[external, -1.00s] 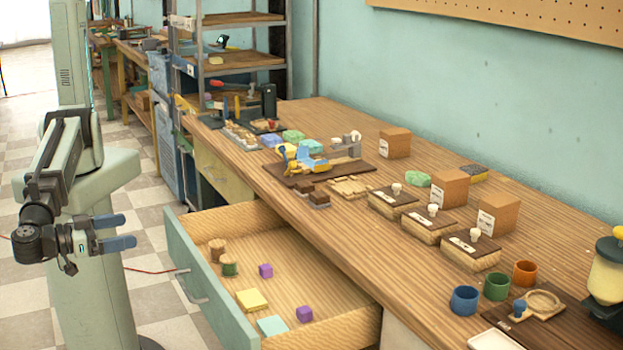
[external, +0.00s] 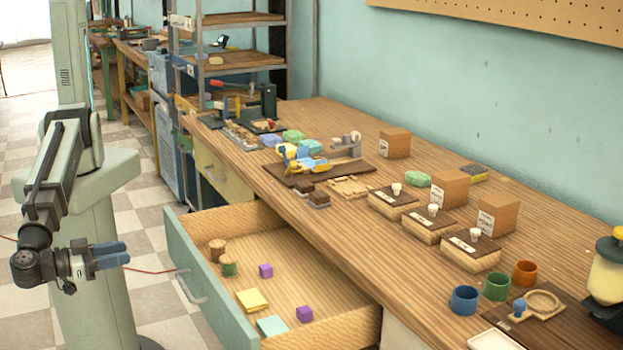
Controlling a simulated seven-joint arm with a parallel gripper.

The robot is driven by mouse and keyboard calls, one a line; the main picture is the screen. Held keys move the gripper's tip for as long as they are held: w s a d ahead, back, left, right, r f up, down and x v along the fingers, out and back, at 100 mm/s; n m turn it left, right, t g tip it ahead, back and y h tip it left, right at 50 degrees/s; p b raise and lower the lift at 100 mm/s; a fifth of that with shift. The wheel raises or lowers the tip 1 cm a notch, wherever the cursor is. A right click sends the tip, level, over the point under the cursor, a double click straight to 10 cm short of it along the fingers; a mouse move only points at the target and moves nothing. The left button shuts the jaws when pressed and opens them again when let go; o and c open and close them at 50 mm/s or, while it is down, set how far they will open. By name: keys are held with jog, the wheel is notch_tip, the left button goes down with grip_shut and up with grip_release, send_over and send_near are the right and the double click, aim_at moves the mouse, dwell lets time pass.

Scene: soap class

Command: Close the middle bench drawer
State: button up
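The middle bench drawer (external: 215,309) stands pulled far out from the bench, its pale green front facing my arm. A metal handle (external: 190,287) is on that front. The two fingers show close together with a small gap, holding nothing visible.
The wooden bench top (external: 330,240) holds wooden boxes (external: 470,253), cardboard boxes (external: 497,214), coloured cups (external: 464,299) and a soap press area (external: 310,165). Another drawer front (external: 222,177) sits flush farther back. Open floor lies between my arm and the drawer.

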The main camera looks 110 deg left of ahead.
jog(key=d+f+m, duration=0.1)
jog(key=f, duration=0.1)
jog(key=f+m, duration=0.2)
jog(key=f, duration=0.1)
jog(key=d+f+m, duration=0.1)
jog(key=f, duration=0.2)
jog(key=shift+w+d+m+h, duration=0.15)
jog(key=shift+d+m+h, duration=0.15)
jog(key=shift+d+h, duration=0.1)
grip_shut()
jog(key=w+a+f+m+g, duration=0.1)
jog(key=w+a+f+m, duration=0.4)
jog(key=w+a+m, duration=0.3)
jog(key=w+m, duration=0.2)
jog(key=m, duration=0.2)
jog(key=shift+a+f+h, duration=0.2)
jog(key=shift+a+h, duration=0.1)
jog(key=shift+h, duration=0.1)
